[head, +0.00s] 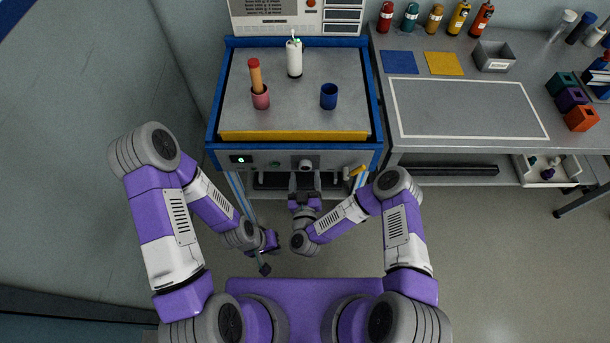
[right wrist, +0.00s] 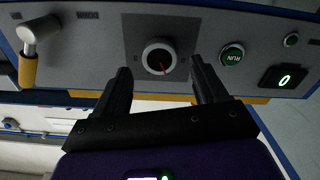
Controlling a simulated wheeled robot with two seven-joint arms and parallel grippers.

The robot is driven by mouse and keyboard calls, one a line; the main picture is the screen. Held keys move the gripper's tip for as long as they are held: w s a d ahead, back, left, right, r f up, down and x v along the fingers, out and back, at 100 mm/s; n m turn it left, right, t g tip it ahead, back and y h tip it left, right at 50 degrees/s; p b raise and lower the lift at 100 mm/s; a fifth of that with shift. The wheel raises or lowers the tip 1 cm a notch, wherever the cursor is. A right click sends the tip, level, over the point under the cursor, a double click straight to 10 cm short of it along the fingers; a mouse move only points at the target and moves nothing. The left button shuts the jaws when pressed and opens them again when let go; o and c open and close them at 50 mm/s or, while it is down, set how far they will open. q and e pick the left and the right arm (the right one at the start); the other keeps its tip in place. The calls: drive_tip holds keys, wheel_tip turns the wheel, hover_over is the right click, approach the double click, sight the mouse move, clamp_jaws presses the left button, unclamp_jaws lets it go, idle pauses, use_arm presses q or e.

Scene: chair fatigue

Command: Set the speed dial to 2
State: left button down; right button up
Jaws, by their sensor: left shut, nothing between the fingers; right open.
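The speed dial (head: 306,164) is a round knob on the front panel of the blue-edged machine. In the right wrist view the dial (right wrist: 158,57) is light-rimmed with a dark face and a short red pointer mark; the small marks around it are too faint to read. My right gripper (right wrist: 161,66) is open, one finger on each side of the dial in the picture; contact cannot be made out. In the head view my right gripper (head: 305,188) is just in front of the panel. My left gripper (head: 264,264) is shut and empty, low and away from the panel.
The panel has a green-lit RUN button (right wrist: 232,54), a display (right wrist: 284,78) showing 0, and a yellow-handled lever (right wrist: 30,55). A grey bench (head: 470,148) adjoins at right.

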sight(305, 166)
drive_tip(key=shift+w, duration=1.15)
drive_tip(key=c, duration=1.1)
drive_tip(key=shift+o, duration=0.2)
